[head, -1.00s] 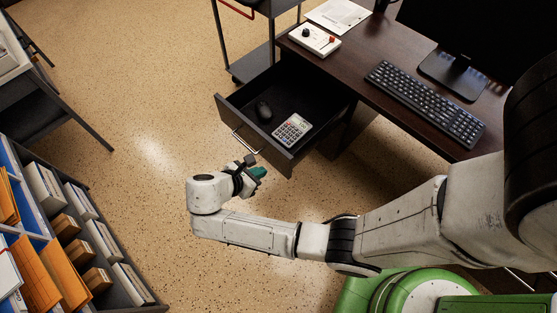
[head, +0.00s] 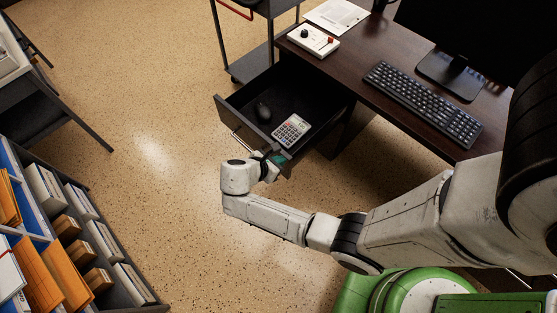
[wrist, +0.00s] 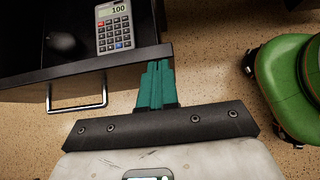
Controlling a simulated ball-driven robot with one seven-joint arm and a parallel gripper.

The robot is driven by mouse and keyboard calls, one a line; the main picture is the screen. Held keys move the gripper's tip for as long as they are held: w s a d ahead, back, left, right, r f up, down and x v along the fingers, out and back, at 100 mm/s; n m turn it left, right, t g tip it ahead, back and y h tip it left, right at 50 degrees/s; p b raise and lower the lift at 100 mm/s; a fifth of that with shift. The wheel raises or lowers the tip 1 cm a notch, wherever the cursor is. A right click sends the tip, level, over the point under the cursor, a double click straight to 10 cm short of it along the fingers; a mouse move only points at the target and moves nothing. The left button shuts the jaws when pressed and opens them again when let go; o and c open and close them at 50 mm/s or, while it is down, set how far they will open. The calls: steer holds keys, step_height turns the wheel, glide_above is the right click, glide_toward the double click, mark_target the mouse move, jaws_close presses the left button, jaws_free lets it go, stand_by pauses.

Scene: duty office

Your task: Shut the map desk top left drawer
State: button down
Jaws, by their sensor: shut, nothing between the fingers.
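The dark drawer (head: 228,112) of the map desk (head: 385,105) is pulled well out. A calculator (head: 291,130) and a black mouse (head: 263,110) lie inside it. My gripper (head: 279,157) is shut and empty, with its teal fingers at the near end of the drawer front. In the wrist view, the fingers (wrist: 156,84) point at the right end of the drawer front (wrist: 80,68), to the right of the metal handle (wrist: 78,107). The fingertips are very close to the panel; I cannot tell whether they touch it.
A keyboard (head: 424,102), a monitor (head: 455,72) and a white control box (head: 313,40) stand on the desk. A cart (head: 252,62) is behind the drawer. A shelf of folders and boxes (head: 75,235) is at lower left. The floor between is clear.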

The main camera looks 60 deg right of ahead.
steer(key=b, duration=0.2)
glide_toward(338, 113)
steer(key=s+d+f, duration=0.2)
steer(key=d, duration=0.4)
steer(key=shift+d, duration=0.65)
steer(key=shift+a, duration=0.15)
